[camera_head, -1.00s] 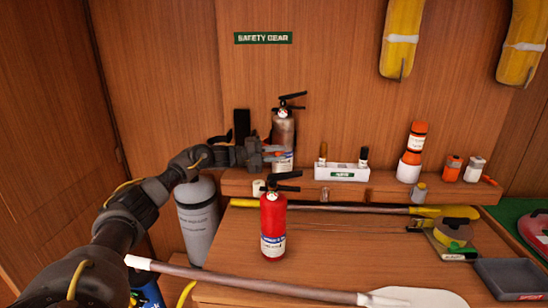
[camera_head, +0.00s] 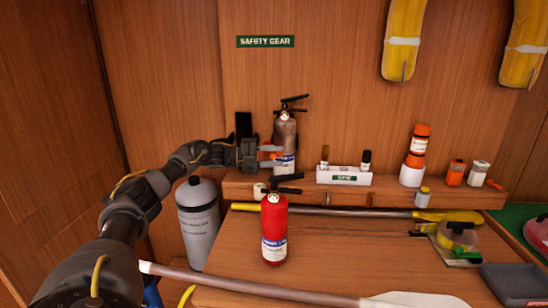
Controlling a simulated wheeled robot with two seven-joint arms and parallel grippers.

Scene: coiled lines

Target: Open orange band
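A worn, dark fire extinguisher (camera_head: 285,131) stands upright against the wall on the back ledge. A small patch of orange (camera_head: 277,155) shows at its side, between and behind the fingertips; it may be the orange band, mostly hidden by my gripper. My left gripper (camera_head: 272,156) is at the left side of this extinguisher, its two fingers apart, one above the other, pointing right. I cannot tell whether the fingers touch the orange part. My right gripper is not in view.
A red extinguisher (camera_head: 273,228) stands on the table in front. A grey cylinder (camera_head: 198,222) stands left, below my arm. A white holder (camera_head: 344,176) and orange-and-white containers (camera_head: 414,155) sit on the ledge. Paddles (camera_head: 370,213) lie across the table.

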